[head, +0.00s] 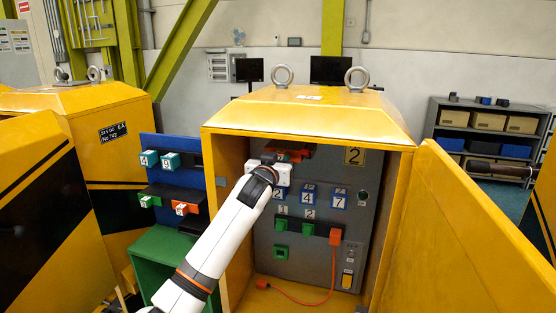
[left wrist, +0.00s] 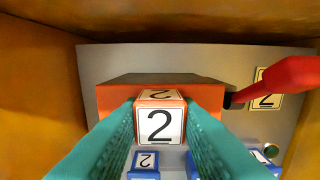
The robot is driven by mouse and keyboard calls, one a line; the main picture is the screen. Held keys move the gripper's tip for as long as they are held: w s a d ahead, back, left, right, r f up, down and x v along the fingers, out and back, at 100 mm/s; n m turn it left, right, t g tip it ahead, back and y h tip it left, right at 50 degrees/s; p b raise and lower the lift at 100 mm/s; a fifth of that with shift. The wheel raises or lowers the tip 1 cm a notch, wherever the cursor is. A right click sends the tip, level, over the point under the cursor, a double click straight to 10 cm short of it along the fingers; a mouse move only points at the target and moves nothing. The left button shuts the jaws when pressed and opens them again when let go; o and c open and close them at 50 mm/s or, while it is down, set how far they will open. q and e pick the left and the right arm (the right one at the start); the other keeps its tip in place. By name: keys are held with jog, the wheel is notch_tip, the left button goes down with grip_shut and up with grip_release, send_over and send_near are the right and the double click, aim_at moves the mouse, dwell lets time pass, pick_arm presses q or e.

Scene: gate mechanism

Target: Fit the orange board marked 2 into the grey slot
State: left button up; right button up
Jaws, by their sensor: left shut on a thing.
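The orange board marked 2 (left wrist: 160,122) shows its white numbered face in the left wrist view. My left gripper (left wrist: 161,130) is shut on it, with a teal finger at each side. In the head view my left gripper (head: 281,168) is inside the open yellow cabinet, at the upper part of its grey panel. A wider orange part (left wrist: 112,96) with a dark grey top lies directly behind the board. The grey slot cannot be made out, and I cannot tell whether the board is in it. My right gripper is not in view.
The yellow cabinet (head: 222,134) has its door (head: 445,225) open at the right. Blue blocks (head: 308,194) sit just below my gripper. A red lever (left wrist: 290,84) projects at the right. A blue rack (head: 162,145) with numbered blocks stands outside, left.

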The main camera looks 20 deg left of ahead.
pick_arm(q)
jog(key=shift+r, duration=0.15)
jog(key=o, duration=1.1)
jog(key=shift+w, duration=0.15)
jog(key=shift+f, duration=0.2)
